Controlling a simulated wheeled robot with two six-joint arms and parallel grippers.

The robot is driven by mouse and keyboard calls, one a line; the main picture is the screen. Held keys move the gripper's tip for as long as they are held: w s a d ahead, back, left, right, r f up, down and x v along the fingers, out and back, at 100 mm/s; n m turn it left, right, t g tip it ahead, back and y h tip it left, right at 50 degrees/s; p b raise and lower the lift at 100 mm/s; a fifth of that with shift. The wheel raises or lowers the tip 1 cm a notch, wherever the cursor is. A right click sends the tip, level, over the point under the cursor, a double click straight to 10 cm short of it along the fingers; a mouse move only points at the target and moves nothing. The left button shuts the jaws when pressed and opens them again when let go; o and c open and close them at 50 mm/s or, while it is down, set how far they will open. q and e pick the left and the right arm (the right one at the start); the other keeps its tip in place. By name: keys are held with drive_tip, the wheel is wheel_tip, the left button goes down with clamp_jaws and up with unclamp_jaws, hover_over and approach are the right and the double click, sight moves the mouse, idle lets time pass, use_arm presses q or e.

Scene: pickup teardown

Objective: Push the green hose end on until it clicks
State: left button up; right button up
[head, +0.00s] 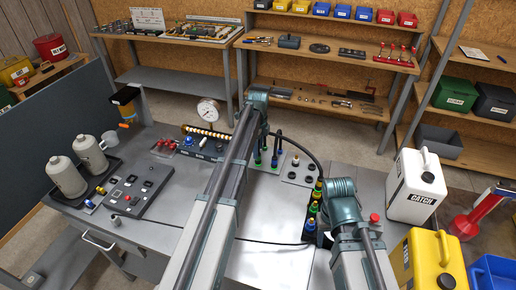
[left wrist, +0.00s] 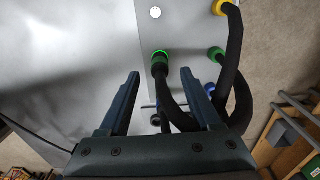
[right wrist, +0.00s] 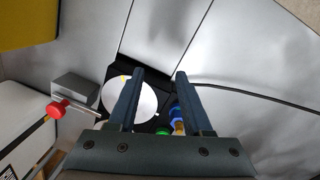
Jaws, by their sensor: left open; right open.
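A green hose end (left wrist: 160,60) with a black hose stands on the pale plate in the left wrist view, between the fingertips of my left gripper (left wrist: 160,74). The fingers are open, with a gap on both sides of it. Whether it is fully seated cannot be told. A second green hose end (left wrist: 215,53) stands to its right. In the head view my left gripper (head: 268,148) points down at the hose ends on the bench. My right gripper (right wrist: 160,72) is open and empty above a dark tray holding a white round disc (right wrist: 143,102); its fingers are hard to see from the head.
Yellow (left wrist: 219,7) and blue (left wrist: 209,90) hose ends stand close by, with black hoses curving around. Coloured fittings (head: 313,208) line the bench beside my right wrist. A white CATCH jug (head: 414,190) and a yellow can (head: 425,258) stand at right. A pressure gauge (head: 208,110) stands behind.

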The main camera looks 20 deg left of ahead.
use_arm(q)
wheel_tip(320, 180, down, 5)
drive_tip(key=b, duration=0.3)
drive_tip(key=shift+r+b, duration=0.15)
drive_tip(key=shift+b, duration=0.15)
use_arm(e)
wheel_tip(320, 180, down, 5)
drive_tip(key=shift+r, duration=0.15)
drive_tip(key=shift+r, duration=0.1)
use_arm(q)
clamp_jaws()
